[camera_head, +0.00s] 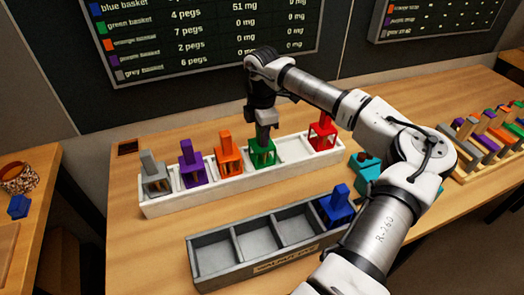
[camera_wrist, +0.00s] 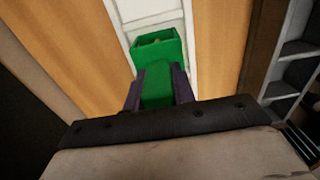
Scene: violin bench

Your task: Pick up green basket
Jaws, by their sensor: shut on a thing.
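The green basket (camera_head: 262,153) stands in a slot of the white tray (camera_head: 205,195), between the orange basket (camera_head: 229,157) and an empty slot. My gripper (camera_head: 263,132) is above it and shut on its upright green handle. In the wrist view the green basket (camera_wrist: 158,50) lies straight ahead, with its handle between the two dark fingers of my gripper (camera_wrist: 157,88). The basket appears upright. I cannot tell whether its base touches the tray floor.
A purple basket (camera_head: 193,167), a grey basket (camera_head: 154,178) and a red basket (camera_head: 322,133) share the white tray. In front, a grey tray (camera_head: 220,277) holds a blue basket (camera_head: 338,205) in its right compartment; its other visible compartments are empty. A teal object (camera_head: 368,172) stands nearby.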

